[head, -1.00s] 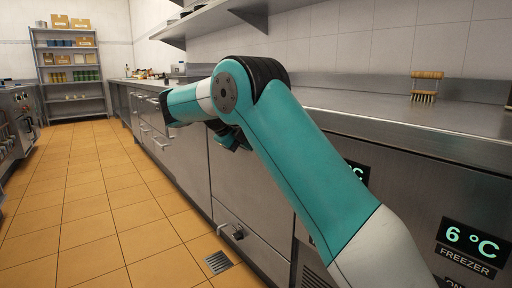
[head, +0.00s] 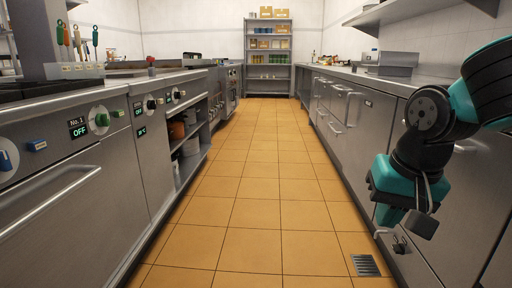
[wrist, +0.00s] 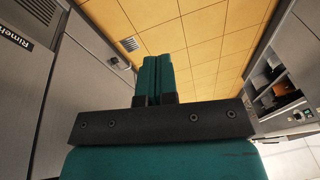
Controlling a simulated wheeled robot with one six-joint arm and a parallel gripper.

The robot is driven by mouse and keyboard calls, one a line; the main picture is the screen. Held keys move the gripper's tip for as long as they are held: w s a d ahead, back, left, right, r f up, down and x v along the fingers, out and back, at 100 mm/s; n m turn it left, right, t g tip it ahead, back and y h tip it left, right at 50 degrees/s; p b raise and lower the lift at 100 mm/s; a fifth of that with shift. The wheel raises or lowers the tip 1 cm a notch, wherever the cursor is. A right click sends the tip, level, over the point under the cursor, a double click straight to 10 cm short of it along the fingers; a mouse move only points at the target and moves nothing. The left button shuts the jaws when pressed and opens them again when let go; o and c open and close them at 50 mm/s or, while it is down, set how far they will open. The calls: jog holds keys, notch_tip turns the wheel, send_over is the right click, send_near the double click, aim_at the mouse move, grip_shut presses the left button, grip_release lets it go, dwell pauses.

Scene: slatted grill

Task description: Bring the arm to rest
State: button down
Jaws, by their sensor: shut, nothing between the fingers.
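My gripper (wrist: 158,64) shows in the wrist view with its two teal fingers together and nothing between them. Beyond the fingers is the tiled floor. In the head view my gripper (head: 390,214) hangs at the right, pointing down, in front of the right-hand steel cabinets. My arm is bent at the right edge of the head view, and part of it is cut off by the frame. No grill slats can be made out clearly.
An orange tiled aisle (head: 255,210) runs clear between both counters. Left stands a cooker front (head: 60,170) with knobs and a long handle. Steel cabinets (head: 350,115) line the right. A shelf rack (head: 268,50) stands at the far end. A floor drain (head: 365,265) lies below my gripper.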

jog(key=s+a+n+g+y, duration=0.1)
jog(key=s+a+n, duration=0.15)
jog(key=s, duration=0.25)
jog(key=s+a+f+n+g+y, duration=0.1)
jog(key=s+a+n, duration=0.1)
jog(key=s+n, duration=0.25)
jog(key=s+a+n+g+y, duration=0.1)
jog(key=s+a+n, duration=0.15)
jog(key=s, duration=0.35)
notch_tip(320, 180, up, 35)
jog(key=p, duration=3.6)
jog(key=shift+w+d+r, duration=0.15)
jog(key=shift+w+d, duration=0.1)
jog(key=shift+w, duration=0.15)
